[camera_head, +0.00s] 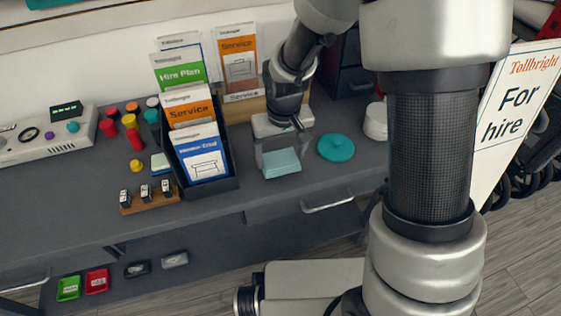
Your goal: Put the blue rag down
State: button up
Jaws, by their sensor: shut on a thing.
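My gripper (283,147) points down over the grey counter, near its front edge. It is shut on the blue rag (282,163), a small, folded, pale blue-green piece. The rag shows below and between the fingers. I cannot tell whether its underside touches the counter. The gripper's body hides part of the rag's far side.
A round teal lid (336,148) lies just right of the rag. A black rack of leaflets (212,184) stands to its left. A white round container (376,121) is at the right. A drawer handle (328,204) juts out below the counter's front edge.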

aim_at(284, 166)
notch_tip(284, 166, down, 2)
jog(key=shift+f, duration=0.2)
jog(key=o, duration=0.9)
jog(key=shift+f, duration=0.15)
notch_tip(284, 166, up, 18)
jog(key=s+p, duration=0.2)
jog(key=p, duration=0.3)
jog(key=s+d+r+m+t, duration=0.1)
jog(key=s+d+r, duration=0.3)
jog(key=s, duration=0.1)
jog(key=s+d+r+m+t, duration=0.1)
jog(key=s+d+r, duration=0.3)
jog(key=s+d+r+m+t, duration=0.1)
jog(key=s+d+r+t, duration=0.1)
jog(key=s+d+r, duration=0.2)
jog(key=shift+s+d+r, duration=0.15)
jog(key=shift+s+r, duration=0.05)
jog(key=shift+s, duration=0.25)
jog(key=shift+s+d+r, duration=0.15)
jog(key=shift+s, duration=0.25)
